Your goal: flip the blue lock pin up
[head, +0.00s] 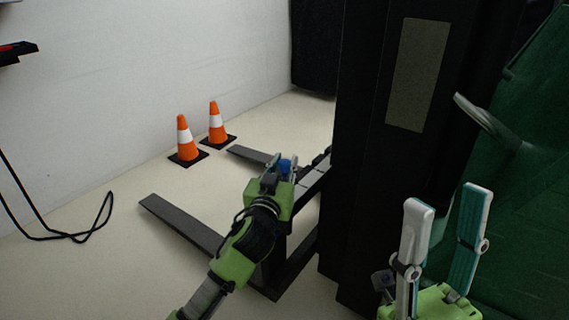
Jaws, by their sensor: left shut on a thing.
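The blue lock pin (286,165) shows as a small blue spot beside the black frame of the forks, near the middle of the head view. My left gripper (282,163) is at the pin, with its fingers shut on it. The gripper body and wrist hide most of the pin and its mount, so I cannot tell its tilt. My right gripper (445,200) is at the lower right. Its two fingers are wide apart, pointing up, with nothing between them.
A fork (185,223) lies low over the floor at left, with a second fork (250,155) behind. Two orange cones (185,140) (214,122) stand near the white wall. A tall black mast (360,150) and a green cover (535,170) fill the right. A black cable lies at left.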

